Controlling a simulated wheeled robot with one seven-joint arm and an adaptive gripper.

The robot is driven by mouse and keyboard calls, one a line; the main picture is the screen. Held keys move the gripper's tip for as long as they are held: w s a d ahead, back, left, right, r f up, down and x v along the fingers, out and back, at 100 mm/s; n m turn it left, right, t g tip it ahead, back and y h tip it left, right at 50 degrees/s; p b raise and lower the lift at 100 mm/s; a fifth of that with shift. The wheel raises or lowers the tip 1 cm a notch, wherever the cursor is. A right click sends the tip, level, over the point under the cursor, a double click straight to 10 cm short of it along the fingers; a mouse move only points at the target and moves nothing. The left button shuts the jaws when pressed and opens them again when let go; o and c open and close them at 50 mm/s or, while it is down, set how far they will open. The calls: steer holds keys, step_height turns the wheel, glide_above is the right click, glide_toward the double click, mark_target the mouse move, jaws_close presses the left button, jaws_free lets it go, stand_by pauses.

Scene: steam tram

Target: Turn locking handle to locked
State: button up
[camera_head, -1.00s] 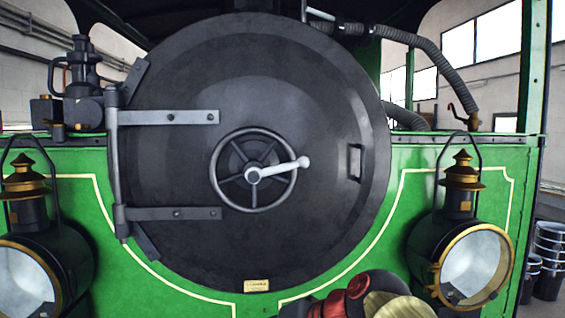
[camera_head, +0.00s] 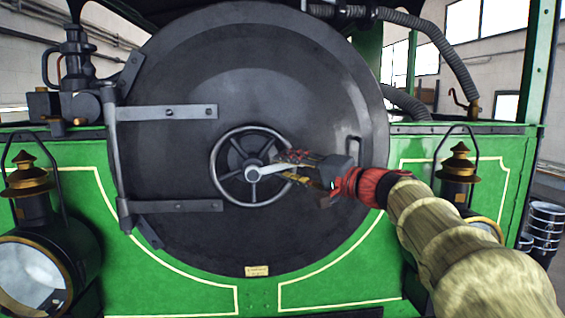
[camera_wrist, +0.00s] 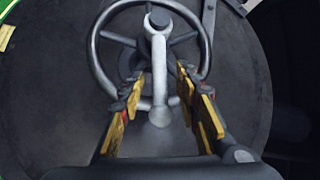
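The locking handle (camera_head: 263,171) is a pale grey lever on the hub of the dark handwheel (camera_head: 213,168), in the middle of the round black smokebox door (camera_head: 240,95). It points right and slightly up in the head view. In the wrist view the handle (camera_wrist: 159,65) runs from the hub down toward me, ending in a rounded knob. My gripper (camera_head: 284,167) is at the handle's outer end, coming from the right. In the wrist view my gripper (camera_wrist: 158,80) is open, one finger on each side of the lever, with gaps visible. The fingers partly hide the handle's end in the head view.
Two hinge straps (camera_head: 170,112) cross the door's left side. A small grab handle (camera_head: 354,150) is partly hidden by my gripper. Lamps stand left (camera_head: 35,262) and right (camera_head: 458,180) on the green front. The space before the door is otherwise clear.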

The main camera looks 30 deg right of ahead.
steer(key=shift+x, duration=1.2)
steer(key=shift+c, duration=1)
jaws_close()
